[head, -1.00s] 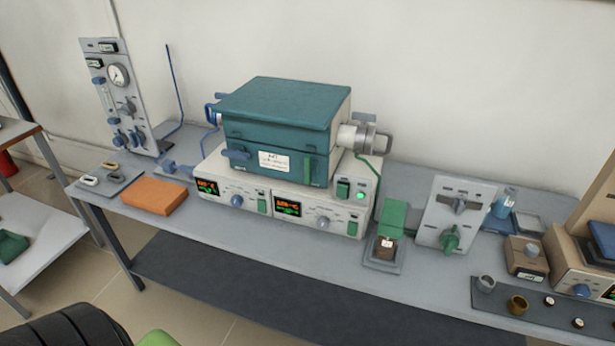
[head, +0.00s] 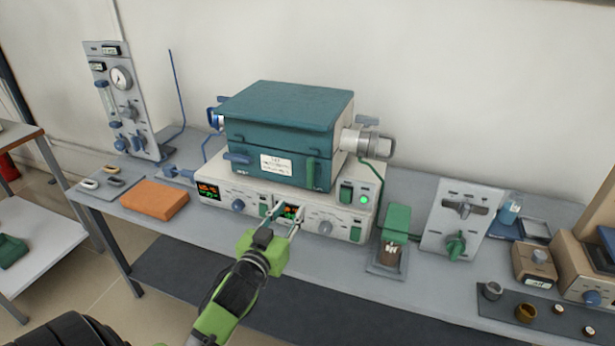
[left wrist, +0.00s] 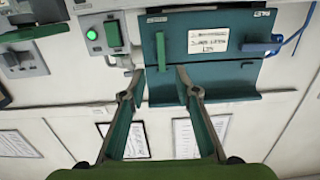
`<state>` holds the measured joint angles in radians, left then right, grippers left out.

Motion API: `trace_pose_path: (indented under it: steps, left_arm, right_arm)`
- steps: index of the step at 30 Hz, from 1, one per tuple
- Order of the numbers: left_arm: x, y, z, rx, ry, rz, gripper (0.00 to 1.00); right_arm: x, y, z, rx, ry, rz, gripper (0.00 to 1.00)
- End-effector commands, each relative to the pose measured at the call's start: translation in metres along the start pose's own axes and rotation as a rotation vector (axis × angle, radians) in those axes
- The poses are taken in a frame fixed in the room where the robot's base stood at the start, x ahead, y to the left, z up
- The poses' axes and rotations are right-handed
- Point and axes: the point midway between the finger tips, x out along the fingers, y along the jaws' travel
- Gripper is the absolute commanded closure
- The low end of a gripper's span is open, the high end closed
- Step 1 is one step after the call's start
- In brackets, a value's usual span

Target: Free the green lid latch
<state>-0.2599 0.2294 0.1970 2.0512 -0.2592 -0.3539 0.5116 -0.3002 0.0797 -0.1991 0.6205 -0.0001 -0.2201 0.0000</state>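The teal furnace (head: 285,108) stands on a cream control base, with its lid down. The green lid latch (head: 310,173) is an upright bar at the right of its front. In the left wrist view the green latch (left wrist: 160,52) lies just beyond and between the fingertips, with no visible contact. My left gripper (head: 283,217) is open and empty in front of the control panel, below the latch in the head view; its spread fingers also show in the left wrist view (left wrist: 160,76). My right gripper is not in view.
A blue handle (head: 237,158) sits left of the white label on the furnace front. A metal fitting (head: 368,143) sticks out at the right. A green-topped stand (head: 395,222) and a knob panel (head: 455,220) stand to the right. An orange block (head: 154,199) lies left.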

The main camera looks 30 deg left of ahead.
Motion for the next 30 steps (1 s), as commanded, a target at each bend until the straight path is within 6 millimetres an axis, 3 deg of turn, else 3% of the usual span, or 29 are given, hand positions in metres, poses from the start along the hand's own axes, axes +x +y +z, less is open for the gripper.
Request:
trace_pose_path:
  steps: [3,8,21,30]
  left_arm:
    - [0.006,-0.004,-0.013,-0.007,0.051,0.007,0.71]
    - [0.020,-0.004,-0.017,-0.008,0.059,0.009,0.71]
    - [0.105,-0.003,-0.021,-0.008,0.056,0.008,0.71]
    - [0.138,-0.002,-0.021,-0.007,0.055,0.009,0.71]
  right_arm:
    - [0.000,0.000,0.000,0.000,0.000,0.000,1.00]
    - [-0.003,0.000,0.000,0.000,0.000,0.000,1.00]
    - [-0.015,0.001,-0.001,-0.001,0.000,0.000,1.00]
    - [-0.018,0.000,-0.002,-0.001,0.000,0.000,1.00]
